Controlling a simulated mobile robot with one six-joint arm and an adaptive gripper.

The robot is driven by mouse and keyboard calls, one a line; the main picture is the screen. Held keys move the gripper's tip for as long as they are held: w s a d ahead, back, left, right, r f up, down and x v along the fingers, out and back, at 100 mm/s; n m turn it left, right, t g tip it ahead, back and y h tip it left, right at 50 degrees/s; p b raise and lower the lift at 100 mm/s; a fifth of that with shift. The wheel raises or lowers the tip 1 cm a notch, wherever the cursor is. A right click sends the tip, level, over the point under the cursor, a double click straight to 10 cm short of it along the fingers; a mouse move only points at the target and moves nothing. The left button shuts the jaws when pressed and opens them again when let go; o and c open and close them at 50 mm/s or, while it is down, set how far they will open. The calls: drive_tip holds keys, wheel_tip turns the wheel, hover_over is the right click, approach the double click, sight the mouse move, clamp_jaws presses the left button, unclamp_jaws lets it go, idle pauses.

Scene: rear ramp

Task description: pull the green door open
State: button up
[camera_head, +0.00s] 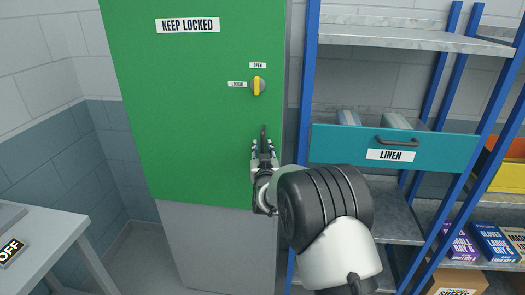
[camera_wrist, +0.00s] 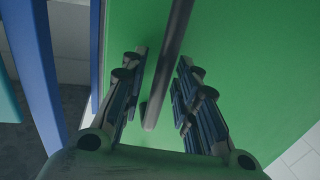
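The green door (camera_head: 190,120) appears shut on a grey cabinet and carries a "KEEP LOCKED" label. Its yellow latch knob (camera_head: 258,86) stands upright, in line with the "OPEN" label above it; the "LOCKED" label is to its left. A dark vertical bar handle (camera_head: 263,133) is below the knob, its lower part hidden by my gripper (camera_head: 264,152). In the wrist view, the handle (camera_wrist: 167,70) runs between the two fingers of my gripper (camera_wrist: 161,85), with a gap on each side. The fingers are open, and the green door (camera_wrist: 240,60) is behind them.
A blue-framed shelf rack with a teal "LINEN" drawer (camera_head: 395,148) stands close to the right of the cabinet. A pale table (camera_head: 45,245) with an "OFF" sign (camera_head: 10,252) is at lower left. Boxes (camera_head: 495,243) sit at lower right.

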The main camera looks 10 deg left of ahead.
clamp_jaws()
idle(0.5)
